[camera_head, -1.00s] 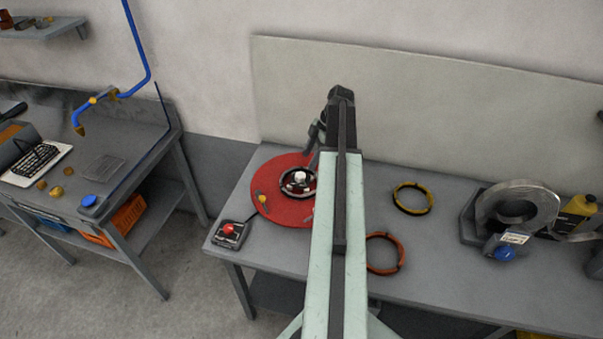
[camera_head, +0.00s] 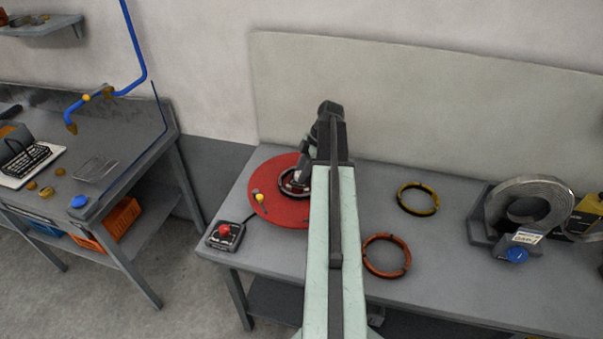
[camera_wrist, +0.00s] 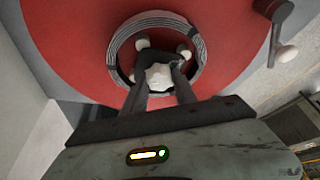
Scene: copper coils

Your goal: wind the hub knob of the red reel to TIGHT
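The red reel (camera_head: 277,207) is a flat red disc lying at the left end of the grey bench. A dark ring of wound coil (camera_wrist: 117,44) circles its hub in the wrist view. The pale hub knob (camera_wrist: 158,76) sits inside that ring on a dark hub with rounded white lobes. My gripper (camera_wrist: 159,70) is down at the hub, with one dark finger on each side of the knob. I cannot tell whether both fingers press on it. In the head view my gripper (camera_head: 301,179) hides the knob. No TIGHT mark is legible.
A red-button box (camera_head: 225,232) stands at the bench's front left corner. A yellow-tipped post (camera_head: 260,197) and, in the wrist view, a crank-like handle (camera_wrist: 284,55) stand by the reel. Yellow (camera_head: 418,212) and orange rings (camera_head: 386,275) lie to the right, before a metal coil stand (camera_head: 533,205).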

